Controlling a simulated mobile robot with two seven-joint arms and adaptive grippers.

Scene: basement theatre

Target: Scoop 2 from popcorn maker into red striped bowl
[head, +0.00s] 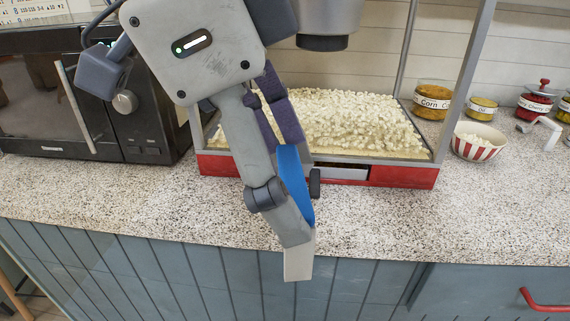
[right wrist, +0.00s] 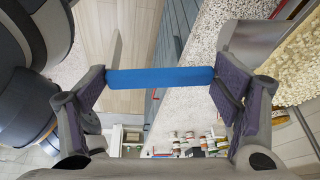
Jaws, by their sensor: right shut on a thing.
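The popcorn maker (head: 405,175) stands on the counter with a red base and a heap of popcorn (head: 345,118) inside; its popcorn also shows in the right wrist view (right wrist: 298,72). The red striped bowl (head: 475,153) stands to its right with some popcorn in it. My right gripper (head: 293,200) is in front of the popcorn maker, over the counter's front edge. It is shut on a blue handle (head: 291,178), which spans between its fingers in the right wrist view (right wrist: 160,77). My left gripper is not in view.
Jars of corn (head: 432,100), oil (head: 482,108) and cherries (head: 535,103) stand behind the bowl. A bent white object (head: 550,128) lies right of it. A black microwave (head: 90,105) stands at the left. The front counter strip (head: 400,225) is clear.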

